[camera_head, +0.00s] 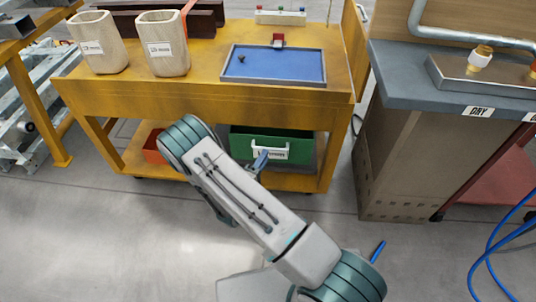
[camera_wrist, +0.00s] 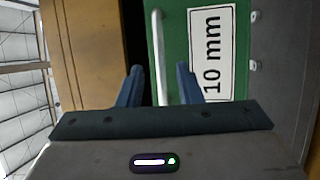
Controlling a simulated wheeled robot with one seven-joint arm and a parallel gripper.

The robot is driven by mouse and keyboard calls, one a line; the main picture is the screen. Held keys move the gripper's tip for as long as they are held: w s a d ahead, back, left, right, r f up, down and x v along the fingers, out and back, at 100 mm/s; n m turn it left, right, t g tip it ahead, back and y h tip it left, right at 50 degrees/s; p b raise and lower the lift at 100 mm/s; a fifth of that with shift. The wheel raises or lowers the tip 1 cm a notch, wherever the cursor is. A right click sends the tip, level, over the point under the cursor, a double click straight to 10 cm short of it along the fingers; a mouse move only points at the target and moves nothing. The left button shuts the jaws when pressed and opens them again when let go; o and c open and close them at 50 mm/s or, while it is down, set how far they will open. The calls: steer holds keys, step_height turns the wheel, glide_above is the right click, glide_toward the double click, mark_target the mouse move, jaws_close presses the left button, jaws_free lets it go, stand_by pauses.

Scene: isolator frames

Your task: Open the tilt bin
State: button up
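The green bin (camera_head: 245,142) sits on the lower shelf of the yellow cart, with a white label and a pale handle on its front. The wrist view shows its green front (camera_wrist: 176,30), a "10 mm" label (camera_wrist: 211,55) and the pale bar handle (camera_wrist: 158,50). My gripper (camera_wrist: 159,68) is open, its two blue fingers pointing at the bin front. The handle lies between the fingers in the picture; I cannot tell whether they reach around it. In the head view my gripper (camera_head: 260,160) is at the bin's front, partly hidden by my arm.
The yellow cart (camera_head: 205,97) carries two wooden-looking containers (camera_head: 163,45) and a blue tray (camera_head: 270,66) on top. A red bin (camera_head: 151,146) is partly hidden on the lower shelf. A grey-topped cabinet (camera_head: 425,130) stands at right. Blue hoses (camera_head: 500,240) lie at far right.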

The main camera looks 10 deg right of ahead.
mark_target(271, 143)
steer(key=x, duration=0.3)
steer(key=shift+w+d, duration=0.1)
steer(key=shift+w, duration=0.05)
jaws_close()
